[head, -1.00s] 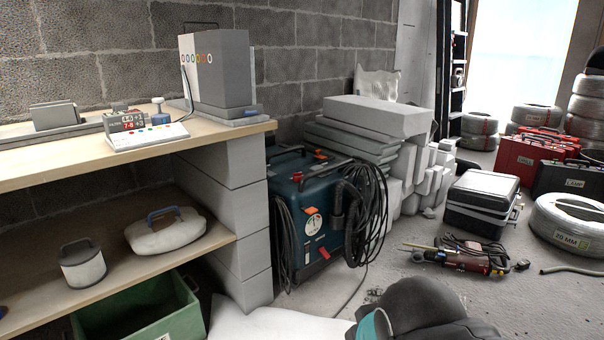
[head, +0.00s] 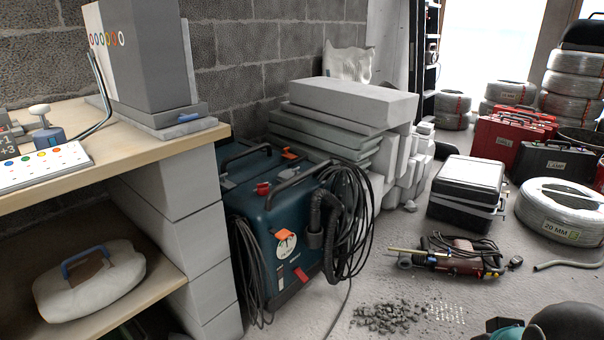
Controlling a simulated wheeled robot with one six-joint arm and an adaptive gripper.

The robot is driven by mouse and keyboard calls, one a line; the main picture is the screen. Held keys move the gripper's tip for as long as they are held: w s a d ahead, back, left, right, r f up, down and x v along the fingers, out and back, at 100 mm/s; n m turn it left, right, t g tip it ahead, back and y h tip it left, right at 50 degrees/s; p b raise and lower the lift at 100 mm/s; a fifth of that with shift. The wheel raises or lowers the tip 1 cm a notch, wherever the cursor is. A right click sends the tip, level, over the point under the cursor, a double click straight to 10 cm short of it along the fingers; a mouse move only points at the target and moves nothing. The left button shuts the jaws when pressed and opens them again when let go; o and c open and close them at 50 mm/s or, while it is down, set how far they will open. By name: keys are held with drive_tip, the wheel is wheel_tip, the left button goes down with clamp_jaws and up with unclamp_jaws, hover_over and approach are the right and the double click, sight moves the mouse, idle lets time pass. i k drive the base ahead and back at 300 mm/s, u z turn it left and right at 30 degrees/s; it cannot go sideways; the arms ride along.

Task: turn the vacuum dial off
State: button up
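The vacuum (head: 258,223) is a dark teal box on the floor, close to the right side of the block pillar. A round orange and white dial face (head: 286,243) is on its front panel. A red knob (head: 263,188) sits on its upper edge, and a red-orange tab (head: 300,274) is low on the front. The dial's setting is too small to read. A black hose and coiled cables hang on the vacuum's right side, and more cable hangs at its left. Dark and teal parts of my arm show at the bottom right. My gripper is not in view.
A wooden bench (head: 150,148) on block pillars (head: 178,182) stands at the left. Stacked slabs (head: 352,104) are behind the vacuum. Grey rubble (head: 388,318), a corded power tool (head: 455,258) and a black-and-white case (head: 467,190) lie to the right. Some floor before the vacuum is clear.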

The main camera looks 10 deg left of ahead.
sight(262, 189)
drive_tip(key=z, duration=0.05)
drive_tip(key=i, duration=0.65)
drive_tip(key=u, duration=0.8)
drive_tip(key=i, duration=0.55)
drive_tip(key=u, duration=0.75)
